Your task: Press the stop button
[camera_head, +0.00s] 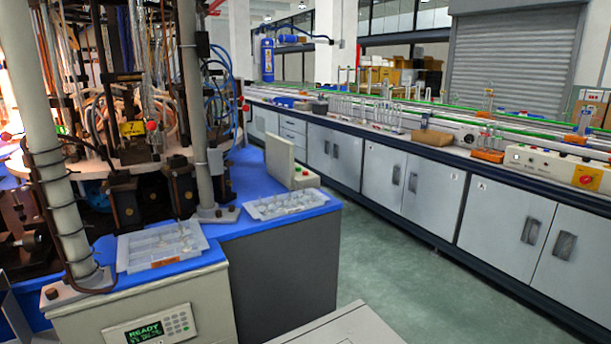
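Neither of my grippers is in the head view. Which button is the stop button cannot be read. A light control box (557,168) on the long bench at the right carries a round red button (586,180) on a yellow plate. A small beige box (304,179) on the blue machine table has small buttons on its front, one of them reddish; they are too small to tell clearly. A panel (150,330) at the front of the machine has a keypad and a green display reading "READY".
The blue machine table (240,222) holds two clear trays, one at its front (135,262) and one at its right (262,211). Posts, hoses and cables crowd the left. The long bench with grey cabinets (385,172) runs along the right. Green floor (400,270) between is clear.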

